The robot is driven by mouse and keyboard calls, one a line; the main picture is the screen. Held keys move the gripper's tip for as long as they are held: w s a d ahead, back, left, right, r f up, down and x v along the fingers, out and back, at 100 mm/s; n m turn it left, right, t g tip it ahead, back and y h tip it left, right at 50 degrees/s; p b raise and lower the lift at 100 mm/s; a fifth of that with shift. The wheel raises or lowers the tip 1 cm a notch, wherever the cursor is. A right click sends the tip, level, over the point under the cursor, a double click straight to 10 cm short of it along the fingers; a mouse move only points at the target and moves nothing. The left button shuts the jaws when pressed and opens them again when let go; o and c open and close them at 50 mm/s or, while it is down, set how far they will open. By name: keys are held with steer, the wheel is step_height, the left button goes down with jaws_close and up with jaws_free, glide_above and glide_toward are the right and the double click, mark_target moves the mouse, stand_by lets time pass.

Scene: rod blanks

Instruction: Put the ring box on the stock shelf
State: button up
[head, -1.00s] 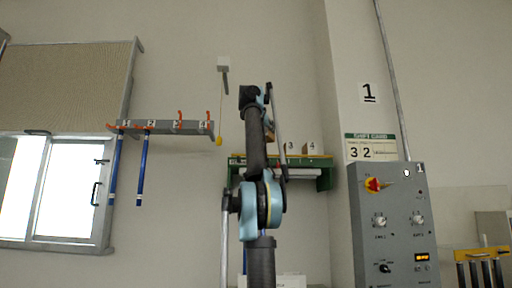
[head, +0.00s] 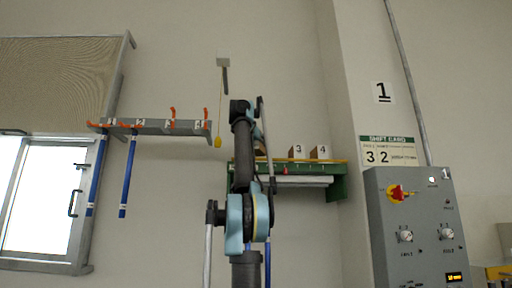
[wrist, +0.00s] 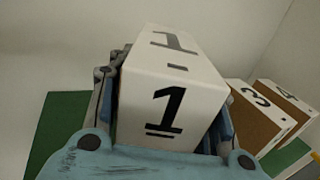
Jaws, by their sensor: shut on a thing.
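My gripper (wrist: 168,112) is shut on a box marked 1 (wrist: 165,85), with its fingers along both sides of the box. Its top and near face are white with a black underlined 1. No word on it says whether it is the ring box. In the head view a brown bit of the held box (head: 260,147) shows behind my arm, close to the green stock shelf (head: 340,186). The shelf also shows as a green surface (wrist: 60,125) in the wrist view. Whether the box touches the shelf cannot be told.
A box marked 3 (head: 297,152) and a box marked 4 (head: 320,152) stand on the shelf's right part, close to the held box's right. A hook rack (head: 160,127) with blue tools is on the left wall. A grey control cabinet (head: 415,230) stands at right.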

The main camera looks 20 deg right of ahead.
mark_target(259, 153)
steer(key=shift+d+f, duration=0.2)
steer(key=shift+f, duration=2.9)
steer(key=shift+s+f, duration=0.1)
steer(key=shift+f, duration=0.4)
steer(key=o, duration=1.4)
steer(key=shift+c, duration=0.2)
steer(key=v, duration=1.2)
steer(key=shift+a, duration=0.1)
